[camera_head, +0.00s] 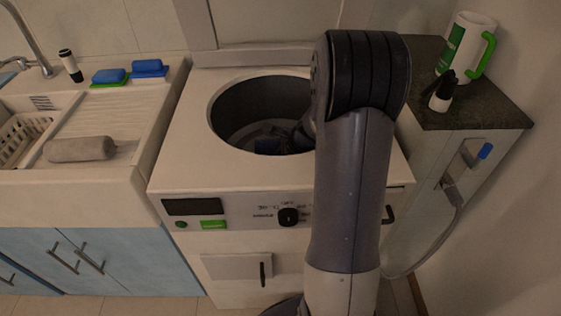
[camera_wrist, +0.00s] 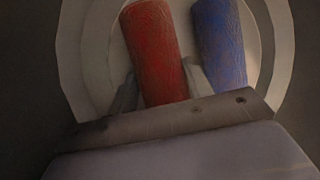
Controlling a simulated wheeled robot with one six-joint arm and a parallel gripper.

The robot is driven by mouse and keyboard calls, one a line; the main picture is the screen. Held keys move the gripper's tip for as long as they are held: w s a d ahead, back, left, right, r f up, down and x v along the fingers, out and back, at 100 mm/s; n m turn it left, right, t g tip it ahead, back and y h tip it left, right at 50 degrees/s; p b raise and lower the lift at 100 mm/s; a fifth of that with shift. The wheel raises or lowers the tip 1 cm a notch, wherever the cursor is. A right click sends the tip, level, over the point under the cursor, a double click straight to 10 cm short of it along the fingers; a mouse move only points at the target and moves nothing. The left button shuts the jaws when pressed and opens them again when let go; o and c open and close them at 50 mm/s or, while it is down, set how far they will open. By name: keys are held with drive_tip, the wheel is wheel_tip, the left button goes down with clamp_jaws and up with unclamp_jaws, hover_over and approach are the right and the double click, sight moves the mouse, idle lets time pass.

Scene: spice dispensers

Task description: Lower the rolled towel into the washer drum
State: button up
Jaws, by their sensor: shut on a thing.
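In the wrist view, my gripper (camera_wrist: 161,80) is shut on a red rolled towel (camera_wrist: 152,45), with a finger on each side of it. A blue rolled towel (camera_wrist: 220,42) lies just right of the right finger, inside the round pale drum. In the head view, my arm reaches over the top-loading washer (camera_head: 180,150) and its end goes down into the open drum (camera_head: 235,105). A dark blue patch (camera_head: 268,146) shows at the drum's bottom. My gripper and the red towel are hidden there by the arm and rim. A grey rolled towel (camera_head: 80,149) lies on the sink's drainboard.

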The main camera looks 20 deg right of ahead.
drive_tip(key=o, duration=1.2)
drive_tip(key=shift+r, duration=0.1)
wheel_tip(320, 180, up, 10)
drive_tip(key=p, duration=0.2)
drive_tip(key=shift+p, duration=0.3)
wheel_tip(320, 180, down, 10)
drive_tip(key=b, duration=0.2)
drive_tip(key=shift+b, duration=0.35)
wheel_tip(320, 180, up, 4)
drive_tip(key=p, duration=0.3)
